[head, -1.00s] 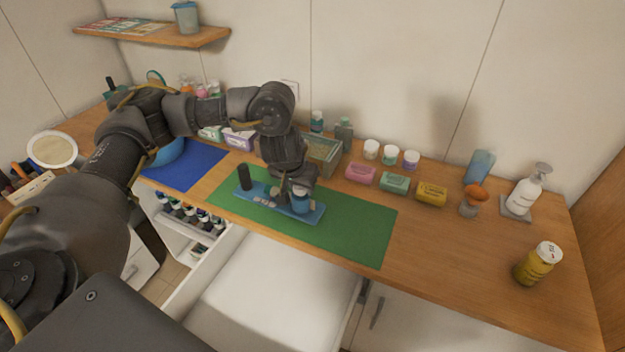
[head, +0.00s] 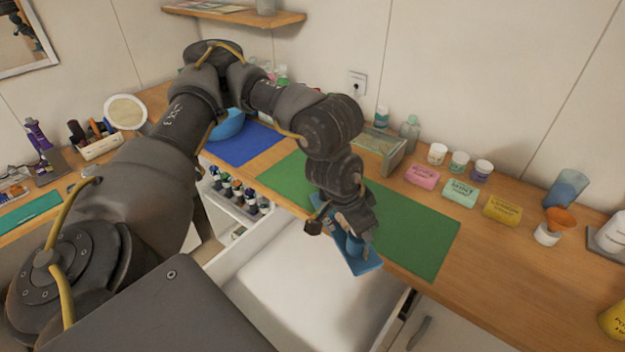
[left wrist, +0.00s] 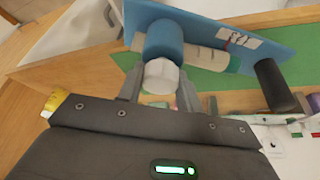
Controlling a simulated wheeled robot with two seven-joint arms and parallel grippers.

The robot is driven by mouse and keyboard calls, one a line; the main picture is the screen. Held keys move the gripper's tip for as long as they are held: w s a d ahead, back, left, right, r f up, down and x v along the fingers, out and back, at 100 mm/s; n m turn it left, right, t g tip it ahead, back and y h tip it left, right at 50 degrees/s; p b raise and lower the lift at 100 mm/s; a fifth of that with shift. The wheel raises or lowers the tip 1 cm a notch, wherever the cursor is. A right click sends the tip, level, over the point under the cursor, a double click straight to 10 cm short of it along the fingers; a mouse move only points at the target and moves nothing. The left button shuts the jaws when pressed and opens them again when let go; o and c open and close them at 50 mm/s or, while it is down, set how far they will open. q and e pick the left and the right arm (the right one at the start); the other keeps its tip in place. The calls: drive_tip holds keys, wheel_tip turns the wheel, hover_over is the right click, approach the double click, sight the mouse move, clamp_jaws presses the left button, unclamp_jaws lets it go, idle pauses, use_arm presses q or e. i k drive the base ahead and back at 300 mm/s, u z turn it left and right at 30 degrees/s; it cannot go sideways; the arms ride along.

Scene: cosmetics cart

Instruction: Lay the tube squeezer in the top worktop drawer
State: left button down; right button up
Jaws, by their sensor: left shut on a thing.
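The tube squeezer (head: 362,267) is a blue board with a blue roller, a black post and a pale tube lying along it. My left gripper (head: 350,236) is shut on the squeezer and holds it tilted in the air near the worktop's front edge, over the open drawer in the head view. In the left wrist view, the fingers are on either side of the blue roller (left wrist: 165,40), and the black post (left wrist: 275,86) sticks out at the right. The open white drawer (head: 295,275) looks empty where visible. My right gripper is out of view.
A green mat (head: 420,235) and a blue mat (head: 243,142) lie on the wooden worktop (head: 480,255). Soap boxes, jars and a glass bin (head: 380,150) stand behind the green mat. Several small bottles (head: 237,190) sit in a white compartment left of the drawer.

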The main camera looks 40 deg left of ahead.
sight(311, 293)
drive_tip(key=u, duration=0.1)
drive_tip(key=k, duration=0.95)
drive_tip(key=z, duration=0.65)
